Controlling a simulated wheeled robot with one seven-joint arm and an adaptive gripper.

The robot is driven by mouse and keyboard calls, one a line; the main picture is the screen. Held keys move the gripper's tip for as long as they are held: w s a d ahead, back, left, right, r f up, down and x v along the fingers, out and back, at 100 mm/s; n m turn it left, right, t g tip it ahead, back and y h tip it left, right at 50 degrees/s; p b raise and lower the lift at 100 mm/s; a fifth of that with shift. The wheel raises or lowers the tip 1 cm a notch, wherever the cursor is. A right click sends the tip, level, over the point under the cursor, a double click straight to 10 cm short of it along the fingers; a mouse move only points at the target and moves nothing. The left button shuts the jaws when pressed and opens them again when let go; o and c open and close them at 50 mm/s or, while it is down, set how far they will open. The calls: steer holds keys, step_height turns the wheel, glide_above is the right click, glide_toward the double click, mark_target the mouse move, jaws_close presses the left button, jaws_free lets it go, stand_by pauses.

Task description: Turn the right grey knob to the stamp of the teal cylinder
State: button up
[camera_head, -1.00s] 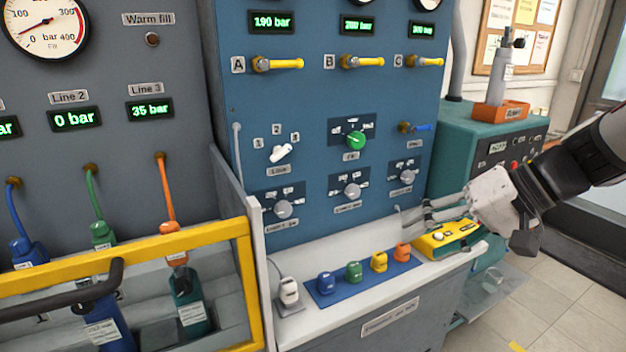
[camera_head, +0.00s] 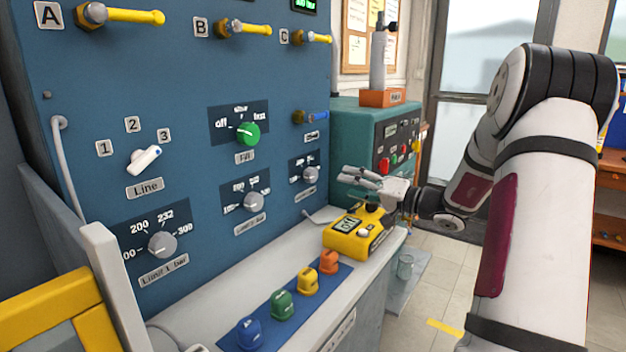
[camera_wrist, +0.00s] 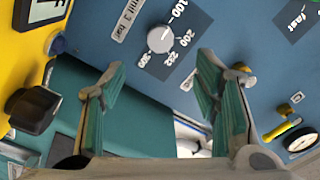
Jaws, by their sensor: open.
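The right grey knob (camera_head: 311,174) is on the blue panel, at the right end of the lower row. It also shows in the wrist view (camera_wrist: 160,39), on a dark scale plate marked 100, 200, 232 and 300, beside a "Limit 3 bar" label. Its exact pointer direction is too small to tell. My gripper (camera_head: 352,178) is open and empty, to the right of the knob and apart from it. In the wrist view its two fingers (camera_wrist: 160,78) are spread wide, with the knob above and between them. The teal cylinder is not in the current views.
A yellow device (camera_head: 355,240) sits on the white ledge just below my gripper. Coloured blocks on a blue mat (camera_head: 229,340) lie nearer. A teal cabinet (camera_head: 350,140) stands behind the gripper. Other grey knobs (camera_head: 162,245) and a green knob (camera_head: 248,133) are to the left.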

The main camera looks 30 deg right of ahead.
mark_target(315, 175)
steer(key=b+x, duration=0.1)
steer(key=x, duration=1)
steer(key=shift+f, duration=0.1)
steer(key=c, duration=1.1)
